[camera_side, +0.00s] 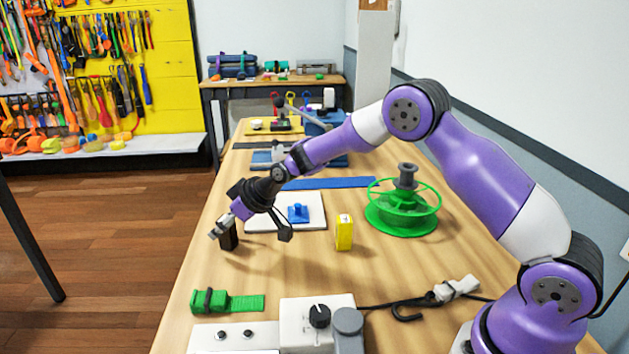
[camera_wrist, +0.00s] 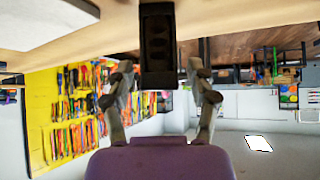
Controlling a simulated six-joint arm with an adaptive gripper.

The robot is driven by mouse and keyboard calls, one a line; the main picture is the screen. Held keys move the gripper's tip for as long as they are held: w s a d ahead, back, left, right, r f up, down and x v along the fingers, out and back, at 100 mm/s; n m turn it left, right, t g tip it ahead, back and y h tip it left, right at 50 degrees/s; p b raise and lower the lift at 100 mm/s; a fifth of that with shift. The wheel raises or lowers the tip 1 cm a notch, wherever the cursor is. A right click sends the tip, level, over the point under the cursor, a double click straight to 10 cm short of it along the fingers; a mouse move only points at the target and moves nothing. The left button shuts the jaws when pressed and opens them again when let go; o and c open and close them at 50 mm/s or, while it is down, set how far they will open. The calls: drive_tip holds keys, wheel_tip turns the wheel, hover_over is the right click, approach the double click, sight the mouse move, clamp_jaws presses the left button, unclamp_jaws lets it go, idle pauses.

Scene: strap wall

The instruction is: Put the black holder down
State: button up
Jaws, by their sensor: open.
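The black holder (camera_side: 229,236) stands upright on the wooden table, near its left edge in the side view. In the wrist view the picture is upside down, and the black holder (camera_wrist: 157,45) rests on the tabletop at the top, centred in line with the gap between my fingers. My gripper (camera_side: 222,224) is tilted downward at the holder's upper part and partly covers it in the side view. In the wrist view my gripper (camera_wrist: 159,72) has its two fingers spread, with visible space on each side of the holder. Contact with the holder is not seen.
A white board (camera_side: 262,222) with a blue piece (camera_side: 298,213) lies behind the holder. A yellow block (camera_side: 344,232) and a green spool (camera_side: 403,215) stand to the right. A green strap (camera_side: 245,303) and a white control box (camera_side: 300,312) are in front. Bare table surrounds the holder.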

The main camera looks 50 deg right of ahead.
drive_tip(key=shift+r, duration=0.1)
drive_tip(key=shift+s+r, duration=0.1)
drive_tip(key=shift+r, duration=0.1)
drive_tip(key=s+d+r+m+g+h, duration=0.1)
drive_tip(key=s+d+r, duration=0.1)
drive_tip(key=s+r, duration=0.65)
drive_tip(key=s+d+r+m+g+h, duration=0.15)
drive_tip(key=s+r, duration=0.35)
drive_tip(key=s, duration=0.7)
drive_tip(key=s+d+m, duration=0.2)
drive_tip(key=s, duration=0.9)
drive_tip(key=shift+s+f+h, duration=0.15)
drive_tip(key=shift+f+h, duration=0.05)
drive_tip(key=shift+h, duration=0.25)
